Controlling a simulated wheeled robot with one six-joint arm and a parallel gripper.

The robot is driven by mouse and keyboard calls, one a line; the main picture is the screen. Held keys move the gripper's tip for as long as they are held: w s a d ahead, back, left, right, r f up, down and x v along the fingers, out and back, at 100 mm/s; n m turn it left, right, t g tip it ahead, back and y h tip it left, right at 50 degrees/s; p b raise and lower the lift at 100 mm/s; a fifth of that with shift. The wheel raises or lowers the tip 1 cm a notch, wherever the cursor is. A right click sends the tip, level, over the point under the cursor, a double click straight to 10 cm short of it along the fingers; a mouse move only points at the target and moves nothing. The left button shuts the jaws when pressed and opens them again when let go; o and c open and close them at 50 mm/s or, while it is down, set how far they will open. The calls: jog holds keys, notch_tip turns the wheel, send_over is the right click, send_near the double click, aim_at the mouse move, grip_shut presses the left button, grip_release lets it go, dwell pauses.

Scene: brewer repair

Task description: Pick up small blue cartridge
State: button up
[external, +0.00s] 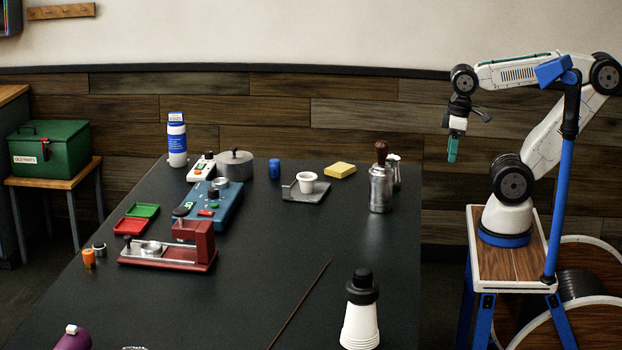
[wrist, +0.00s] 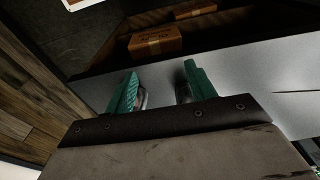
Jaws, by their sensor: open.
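A small blue cartridge (external: 274,169) stands upright on the dark table at the back, between the grey round pot and the grey tray with a white cup. My gripper (external: 452,150) hangs in the air beyond the table's right edge, well apart from the cartridge, with its teal fingers pointing down. In the wrist view my gripper (wrist: 160,90) shows its two teal fingers spread apart with nothing between them. The cartridge does not show in the wrist view.
A grey pot (external: 234,164) stands left of the cartridge. A grey tray (external: 318,195) with a cup, a yellow sponge (external: 340,171) and a metal flask (external: 380,186) stand to its right. A thin rod (external: 300,304) lies in front. Cardboard boxes (wrist: 155,41) show in the wrist view.

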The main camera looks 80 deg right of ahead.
jog(key=w+d+m+t+h, duration=0.1)
jog(key=w+d+t, duration=0.3)
jog(key=w, duration=1)
jog(key=w+d+t+h, duration=0.2)
jog(key=w+d, duration=0.4)
jog(key=w, duration=0.8)
jog(key=t+y, duration=0.1)
jog(key=t, duration=0.2)
send_near(281, 162)
jog(key=w+f+t+y, duration=0.1)
jog(key=d+f+n+t, duration=0.1)
jog(key=shift+w+d+f+y, duration=0.15)
jog(key=shift+w+f+y, duration=0.15)
jog(key=shift+w+y, duration=0.1)
jog(key=x, duration=0.8)
jog(key=shift+w+d+f, duration=0.1)
jog(key=shift+f, duration=0.05)
jog(key=c, duration=1.1)
